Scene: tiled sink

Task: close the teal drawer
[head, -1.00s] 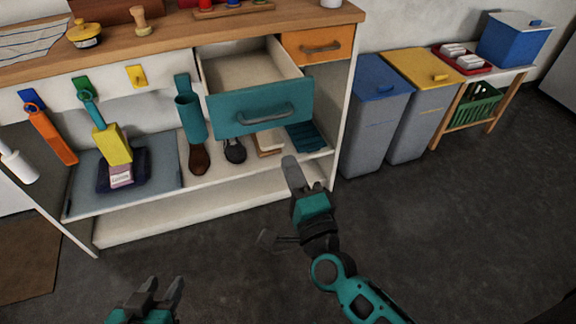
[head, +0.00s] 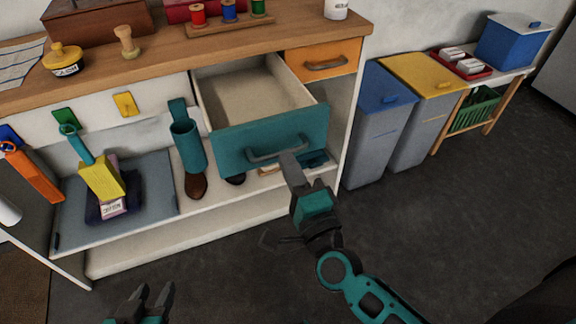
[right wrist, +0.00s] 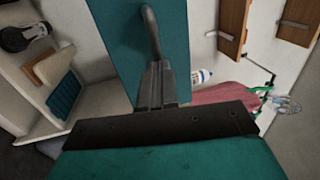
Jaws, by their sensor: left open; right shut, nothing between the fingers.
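The teal drawer (head: 230,147) is pulled out of the cabinet, and its empty white inside shows in the head view. Its dark handle (head: 278,148) runs across the front. My right gripper (head: 287,160) is shut, with its fingertips at the drawer front just by the handle. In the right wrist view the shut fingers (right wrist: 157,72) lie close to the handle (right wrist: 152,35) and the teal front (right wrist: 120,45); I cannot tell whether they touch. My left gripper (head: 152,295) is open and empty, low at the bottom of the head view, away from the drawer.
An orange drawer (head: 318,60) is shut to the right of the teal one. A hanging teal holder (head: 188,145) is left of the drawer. Blue-lidded (head: 375,125) and yellow-lidded (head: 425,105) bins stand right of the cabinet. The floor in front is clear.

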